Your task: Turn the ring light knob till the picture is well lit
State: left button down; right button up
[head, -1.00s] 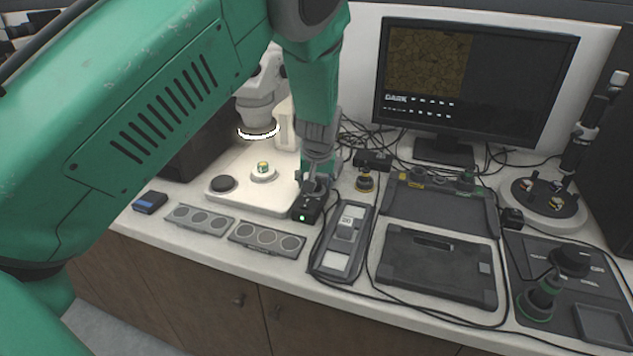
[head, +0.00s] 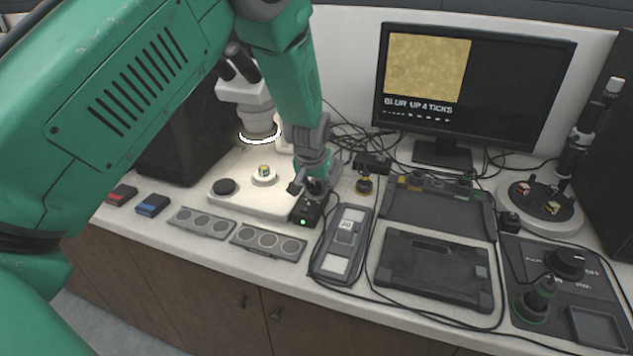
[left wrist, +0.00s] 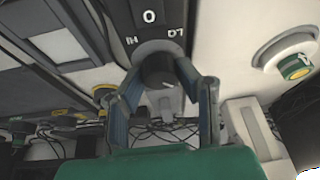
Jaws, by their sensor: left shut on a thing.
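The gripper hides the knob in the head view. The monitor (head: 474,90) shows a bright yellow picture with the words "BLUR UP 4 TICKS". The ring light (head: 259,139) glows white. My right gripper is out of view.
The microscope (head: 245,95) and a small sample mount (head: 263,174) on its base are left of the gripper. Grey hole plates (head: 268,243) lie in front. A grey device (head: 341,245), trays and loose cables are to the right.

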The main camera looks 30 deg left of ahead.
pick_arm(q)
jog(key=m+h+p, duration=0.1)
jog(key=m, duration=0.1)
jog(key=m+p, duration=0.1)
jog(key=m, duration=0.1)
jog(key=shift+a+r+t+h, duration=0.1)
jog(key=shift+t+h, duration=0.2)
jog(key=shift+h, duration=0.1)
jog(key=shift+m+h+p, duration=0.35)
jog(key=shift+m+h, duration=0.45)
jog(key=shift+m, duration=1.4)
jog(key=c, duration=1.2)
grip_release()
jog(key=shift+w+f, duration=0.1)
jog(key=shift+f, duration=0.1)
jog(key=shift+a, duration=0.1)
